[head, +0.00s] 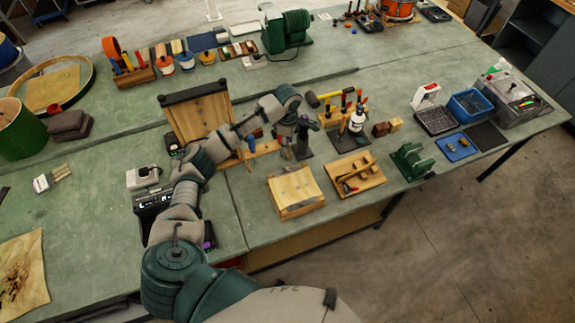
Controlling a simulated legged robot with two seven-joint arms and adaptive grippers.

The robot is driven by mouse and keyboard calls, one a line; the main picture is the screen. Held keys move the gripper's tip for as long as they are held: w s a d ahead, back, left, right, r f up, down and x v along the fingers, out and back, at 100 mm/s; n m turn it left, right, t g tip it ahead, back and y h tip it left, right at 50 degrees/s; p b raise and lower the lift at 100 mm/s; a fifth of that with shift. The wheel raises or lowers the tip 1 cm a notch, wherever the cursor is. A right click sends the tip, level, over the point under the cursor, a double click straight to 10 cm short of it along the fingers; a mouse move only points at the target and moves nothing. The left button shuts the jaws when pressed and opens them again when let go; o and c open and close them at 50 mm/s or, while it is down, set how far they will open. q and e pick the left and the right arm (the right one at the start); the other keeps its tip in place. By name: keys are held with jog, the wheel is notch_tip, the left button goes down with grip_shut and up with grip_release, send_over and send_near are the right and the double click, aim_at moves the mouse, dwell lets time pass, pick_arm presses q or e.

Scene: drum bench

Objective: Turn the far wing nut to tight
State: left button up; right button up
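My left arm rises from the bottom of the head view and bends down at its far end. My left gripper (301,141) points down at the bench, by a dark upright piece. It is small and dark here, and I cannot tell if its fingers are open or shut, or if they touch anything. No wing nut can be made out; the far one is too small to tell or hidden near the gripper and forearm. An upright wooden panel with a dark top bar (192,97) stands left of the gripper, partly behind my arm. My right gripper is not in view.
A wooden block (295,190) and a wooden tray of tools (370,187) lie nearer the front edge. A tool rack with a white bottle (357,122) stands right of the gripper. A green clamp-like device (411,160) is farther right.

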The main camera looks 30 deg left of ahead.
aim_at(288, 169)
pick_arm(q)
notch_tip(288, 169, down, 16)
jog(key=shift+r+p, duration=0.2)
jog(key=shift+p, duration=0.4)
grip_shut()
